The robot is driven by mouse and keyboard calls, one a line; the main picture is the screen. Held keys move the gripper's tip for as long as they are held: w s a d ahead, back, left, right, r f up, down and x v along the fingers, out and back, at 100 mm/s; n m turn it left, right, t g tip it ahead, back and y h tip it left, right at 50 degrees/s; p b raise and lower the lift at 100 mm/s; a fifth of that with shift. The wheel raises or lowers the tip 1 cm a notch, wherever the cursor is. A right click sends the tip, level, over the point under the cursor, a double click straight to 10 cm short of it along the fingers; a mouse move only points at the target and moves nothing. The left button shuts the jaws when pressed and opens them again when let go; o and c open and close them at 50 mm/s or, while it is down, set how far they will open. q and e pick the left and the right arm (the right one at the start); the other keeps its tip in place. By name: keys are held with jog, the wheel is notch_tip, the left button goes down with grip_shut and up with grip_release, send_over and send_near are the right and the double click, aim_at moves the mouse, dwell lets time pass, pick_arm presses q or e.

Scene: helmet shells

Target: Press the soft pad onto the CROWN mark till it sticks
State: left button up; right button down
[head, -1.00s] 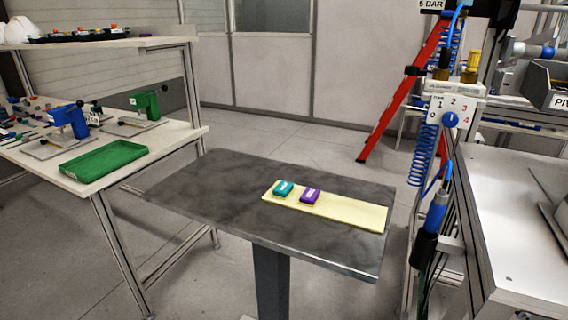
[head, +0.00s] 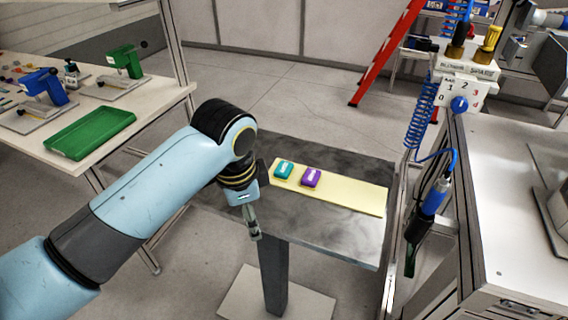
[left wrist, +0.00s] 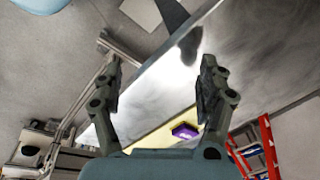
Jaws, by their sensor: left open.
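A teal pad-like block (head: 284,170) and a purple one (head: 311,177), each with a white label, lie side by side on the left part of a pale yellow strip (head: 350,196). The purple block also shows in the left wrist view (left wrist: 185,131), beyond the fingers; the teal one is not visible there. My left gripper (head: 255,232) is at the table's near left edge, left of and nearer than the strip, touching neither block. Its two fingers (left wrist: 158,85) are spread with nothing between them. No CROWN mark can be made out. My right gripper is out of view.
The strip lies on a dark grey table (head: 330,237). A bench at left holds a green tray (head: 90,134) and blue and green hand presses. At right are a hanging blue-handled tool (head: 434,198), a coiled hose and a metal cabinet. A red ladder (head: 385,55) stands behind.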

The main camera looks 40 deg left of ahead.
pick_arm(q)
jog(key=w+a+r+m+g+p, duration=0.2)
jog(key=w+r+m, duration=0.7)
jog(key=w, duration=0.5)
send_over(282, 167)
jog(key=f, duration=0.3)
jog(key=shift+s+d+n+h, duration=0.3)
jog(key=shift+d+h, duration=0.05)
jog(key=shift+h, duration=0.05)
jog(key=f, duration=0.6)
jog(key=shift+w+a, duration=0.35)
jog(key=shift+w, duration=0.05)
jog(key=c, duration=0.6)
jog(key=shift+c, duration=1.3)
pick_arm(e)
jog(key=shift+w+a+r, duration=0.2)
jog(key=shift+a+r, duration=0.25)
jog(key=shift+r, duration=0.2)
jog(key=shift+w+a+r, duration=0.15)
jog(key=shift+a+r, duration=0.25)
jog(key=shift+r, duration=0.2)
